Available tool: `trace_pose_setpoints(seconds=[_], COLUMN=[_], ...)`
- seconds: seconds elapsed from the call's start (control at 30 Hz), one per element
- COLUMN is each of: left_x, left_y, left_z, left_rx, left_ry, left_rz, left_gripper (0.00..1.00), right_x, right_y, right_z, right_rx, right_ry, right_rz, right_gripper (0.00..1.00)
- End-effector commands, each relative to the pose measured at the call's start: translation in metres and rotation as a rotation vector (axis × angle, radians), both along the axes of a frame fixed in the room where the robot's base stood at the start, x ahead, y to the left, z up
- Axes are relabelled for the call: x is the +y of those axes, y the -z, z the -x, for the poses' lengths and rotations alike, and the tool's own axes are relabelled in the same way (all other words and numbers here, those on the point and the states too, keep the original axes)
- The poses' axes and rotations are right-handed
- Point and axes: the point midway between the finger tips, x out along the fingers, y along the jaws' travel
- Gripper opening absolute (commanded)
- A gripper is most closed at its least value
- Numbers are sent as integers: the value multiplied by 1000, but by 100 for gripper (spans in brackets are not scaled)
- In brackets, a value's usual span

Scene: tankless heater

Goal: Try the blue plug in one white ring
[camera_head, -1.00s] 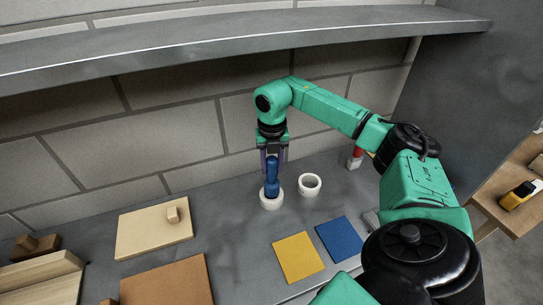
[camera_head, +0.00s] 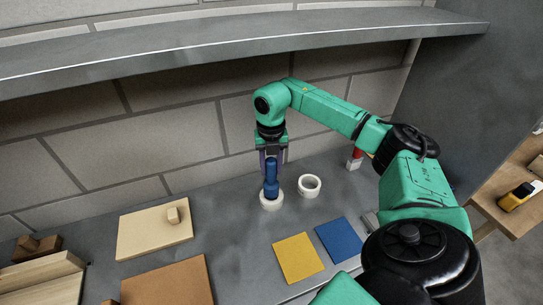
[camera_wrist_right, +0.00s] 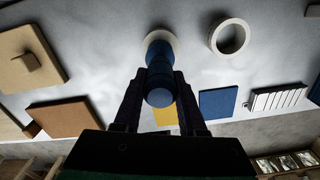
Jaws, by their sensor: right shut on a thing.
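The blue plug (camera_head: 271,178) is upright in my right gripper (camera_head: 272,160), which is shut on its upper part. The plug's lower end is at one white ring (camera_head: 271,204); I cannot tell how deep it sits in it. In the right wrist view, the blue plug (camera_wrist_right: 160,72) covers most of that white ring (camera_wrist_right: 160,35), whose far rim shows. A second white ring (camera_head: 309,186) stands empty just to the right; it also shows in the right wrist view (camera_wrist_right: 230,36). My left gripper is not in view.
A yellow square (camera_head: 298,258) and a blue square (camera_head: 339,239) lie in front of the rings. A pale board (camera_head: 150,235) with a small knob and a brown board (camera_head: 170,285) lie left. A red-and-white object (camera_head: 355,158) stands behind my arm. A shelf (camera_head: 240,45) hangs above.

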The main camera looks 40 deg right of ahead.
Motion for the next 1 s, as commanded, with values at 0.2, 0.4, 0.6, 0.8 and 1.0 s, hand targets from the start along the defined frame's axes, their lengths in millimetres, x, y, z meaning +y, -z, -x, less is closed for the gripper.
trace_pose_setpoints(seconds=[0.2,0.4,0.6,0.8,1.0], left_x=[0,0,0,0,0], left_y=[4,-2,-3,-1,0], left_z=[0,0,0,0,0], left_rx=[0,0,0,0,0], left_ry=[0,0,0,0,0], left_rz=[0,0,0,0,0], left_gripper=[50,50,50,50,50], right_x=[0,0,0,0,0], right_y=[6,1,0,3,5], right_z=[0,0,0,0,0], right_rx=[0,0,-1,-1,-1], right_ry=[0,0,0,0,0], right_rz=[0,0,1,1,0], right_gripper=[0,0,0,0,0])
